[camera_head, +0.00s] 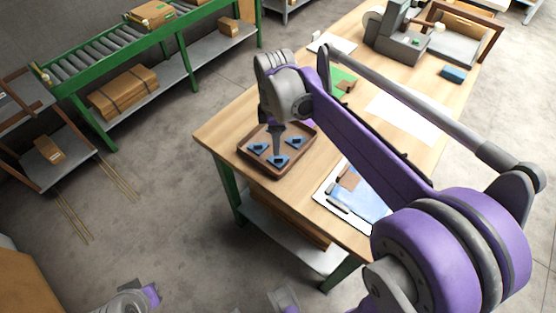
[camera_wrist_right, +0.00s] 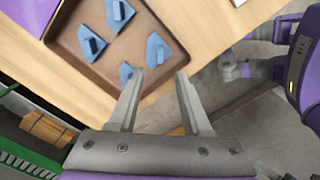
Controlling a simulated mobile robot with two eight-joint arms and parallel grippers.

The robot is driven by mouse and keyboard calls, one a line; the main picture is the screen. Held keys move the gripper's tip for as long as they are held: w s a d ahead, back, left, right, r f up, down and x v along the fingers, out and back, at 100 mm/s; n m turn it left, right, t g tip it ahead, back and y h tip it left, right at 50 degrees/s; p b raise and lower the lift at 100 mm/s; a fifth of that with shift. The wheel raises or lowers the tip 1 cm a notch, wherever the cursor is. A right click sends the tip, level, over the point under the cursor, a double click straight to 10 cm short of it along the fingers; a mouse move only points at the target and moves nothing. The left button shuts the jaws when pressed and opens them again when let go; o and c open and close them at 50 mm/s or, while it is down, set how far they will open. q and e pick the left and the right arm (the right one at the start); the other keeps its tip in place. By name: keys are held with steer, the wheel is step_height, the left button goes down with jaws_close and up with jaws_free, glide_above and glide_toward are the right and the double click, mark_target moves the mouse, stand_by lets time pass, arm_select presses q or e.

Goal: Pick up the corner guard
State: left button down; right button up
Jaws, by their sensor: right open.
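Several blue corner guards lie in a brown tray (camera_head: 247,160) at the near left corner of the wooden table. The head view shows one at the left (camera_head: 258,148), one at the front (camera_head: 278,160) and one at the right (camera_head: 297,143). The wrist view shows corner guards at the top (camera_wrist_right: 118,14), left (camera_wrist_right: 92,42), right (camera_wrist_right: 158,50) and near a fingertip (camera_wrist_right: 126,72). My right gripper (camera_wrist_right: 159,74) is open, pointing down over the tray (camera_head: 277,150), with nothing between its fingers. Grey and purple parts of mine show at the lower edge; my left gripper's jaws cannot be made out.
A white-and-blue board (camera_head: 352,200) with tools lies right of the tray. A white sheet (camera_head: 405,118), a blue block (camera_head: 454,74) and a grey machine (camera_head: 395,45) stand farther back. A green roller conveyor (camera_head: 120,52) is across the floor at left.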

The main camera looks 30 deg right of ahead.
steer(key=shift+s+f, duration=0.2)
steer(key=shift+f, duration=0.55)
step_height(320, 180, down, 5)
steer(key=shift+w+d+f+b, duration=0.1)
steer(key=shift+w+b, duration=0.05)
steer(key=shift+b, duration=0.25)
jaws_close()
